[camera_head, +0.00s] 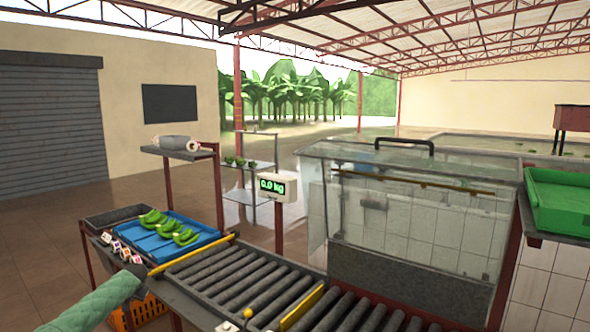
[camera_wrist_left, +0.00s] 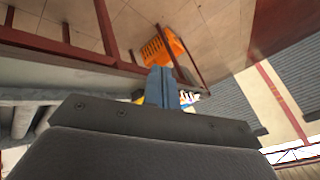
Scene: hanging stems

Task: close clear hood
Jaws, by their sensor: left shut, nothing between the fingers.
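The clear hood (camera_head: 415,225) is a large see-through box with grey edges at the right of the roller conveyor in the head view. A black handle (camera_head: 405,143) stands on its top. Its lower part is dark and opaque. I cannot tell how far the hood is open. My left arm comes in at the lower left in a green sleeve, well to the left of the hood. My left gripper (camera_wrist_left: 162,86) shows in the left wrist view with its blue fingers shut and empty. The hood is not recognizable in that view. My right gripper is not in view.
The roller conveyor (camera_head: 245,284) runs in front of the hood. A blue tray (camera_head: 205,238) with green bananas lies left of it. A scale display (camera_head: 278,188) reads 0.0 kg on a post. A green crate (camera_head: 562,205) stands at the right. An orange crate (camera_wrist_left: 165,45) is below.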

